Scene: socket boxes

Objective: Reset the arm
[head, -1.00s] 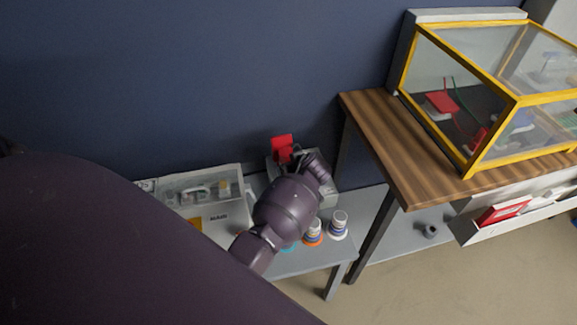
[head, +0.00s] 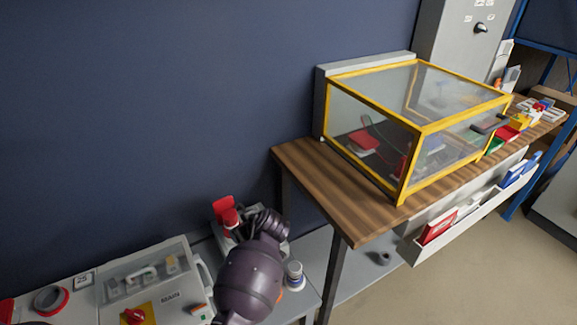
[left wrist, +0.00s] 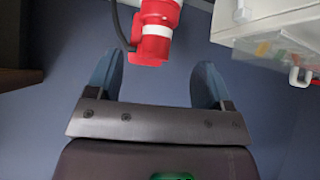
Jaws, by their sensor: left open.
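My left arm comes up from the bottom of the head view, and its wrist covers most of its gripper there. In the left wrist view my left gripper (left wrist: 158,80) is open, with its two blue fingers apart and nothing between them. A red and white plug or socket (left wrist: 154,38) with a black cable lies just beyond the fingertips, apart from them. In the head view a red round part (head: 231,218) and a red flap (head: 222,203) show beside my wrist, on a grey box largely hidden by it. My right gripper is not in view.
A grey box with a clear lid (head: 150,275) and a red knob stands left of my arm. A wooden table (head: 306,178) with a yellow-framed clear case (head: 412,130) stands further right. The wall behind is bare.

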